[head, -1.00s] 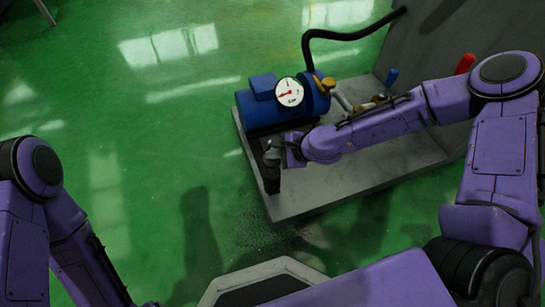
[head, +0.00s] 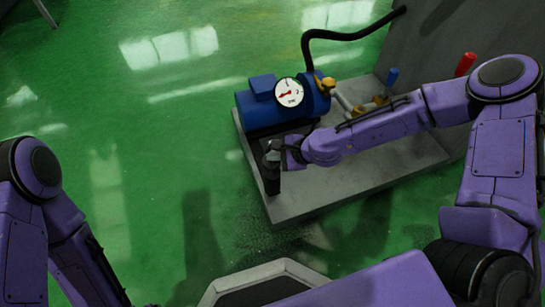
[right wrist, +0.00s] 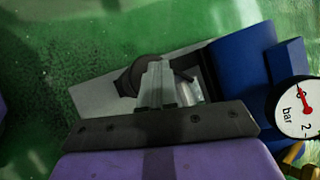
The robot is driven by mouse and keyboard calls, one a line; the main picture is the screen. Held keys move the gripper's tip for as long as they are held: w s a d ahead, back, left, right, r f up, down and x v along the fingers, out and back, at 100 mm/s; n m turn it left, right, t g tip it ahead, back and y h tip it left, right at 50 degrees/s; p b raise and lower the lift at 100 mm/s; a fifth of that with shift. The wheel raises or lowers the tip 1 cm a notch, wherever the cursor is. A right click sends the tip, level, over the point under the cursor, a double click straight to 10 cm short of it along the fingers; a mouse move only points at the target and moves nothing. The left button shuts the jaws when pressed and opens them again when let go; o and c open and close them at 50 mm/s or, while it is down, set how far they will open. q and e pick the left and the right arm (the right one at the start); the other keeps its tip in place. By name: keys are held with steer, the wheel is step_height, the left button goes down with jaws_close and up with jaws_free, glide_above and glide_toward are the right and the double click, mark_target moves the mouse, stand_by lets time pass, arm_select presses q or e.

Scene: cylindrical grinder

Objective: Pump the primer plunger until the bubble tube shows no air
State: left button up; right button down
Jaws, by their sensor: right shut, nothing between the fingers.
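My right gripper (head: 272,150) is shut and empty at the front left corner of the pump unit. In the right wrist view its grey fingers (right wrist: 157,84) are together in front of a dark round knob (right wrist: 132,78), which looks like the primer plunger's. In the head view a black upright post (head: 270,179) stands just under the fingertips; I cannot tell whether they touch it. A clear, shiny cylinder (right wrist: 188,90), perhaps the bubble tube, is partly hidden behind the fingers; its contents cannot be read. My left gripper is out of view.
A blue motor (head: 262,112) with a white dial gauge (head: 289,92) sits on the grey base plate (head: 310,205). Brass fittings, a blue handle (head: 392,76) and a red handle (head: 465,65) stand behind my right arm. A black hose (head: 330,36) runs to the grey panel. Green floor is clear leftward.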

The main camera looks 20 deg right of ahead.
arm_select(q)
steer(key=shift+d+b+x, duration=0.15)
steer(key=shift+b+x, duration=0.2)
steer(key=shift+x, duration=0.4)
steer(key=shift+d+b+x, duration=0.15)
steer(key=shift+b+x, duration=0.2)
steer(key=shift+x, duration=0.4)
arm_select(e)
steer(key=shift+f, duration=1.5)
steer(key=shift+a+r+p, duration=0.15)
steer(key=shift+r+p, duration=0.7)
steer(key=shift+r, duration=0.05)
steer(key=shift+a+r+p, duration=0.15)
steer(key=shift+r+p, duration=0.7)
steer(key=shift+r, duration=0.15)
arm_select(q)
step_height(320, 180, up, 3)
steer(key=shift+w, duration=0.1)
arm_select(e)
steer(key=shift+r, duration=0.1)
step_height(320, 180, up, 5)
steer(key=p, duration=0.5)
steer(key=shift+r+p, duration=0.2)
steer(key=shift+p, duration=0.15)
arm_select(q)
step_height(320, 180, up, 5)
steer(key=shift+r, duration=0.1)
arm_select(e)
steer(key=shift+f, duration=0.1)
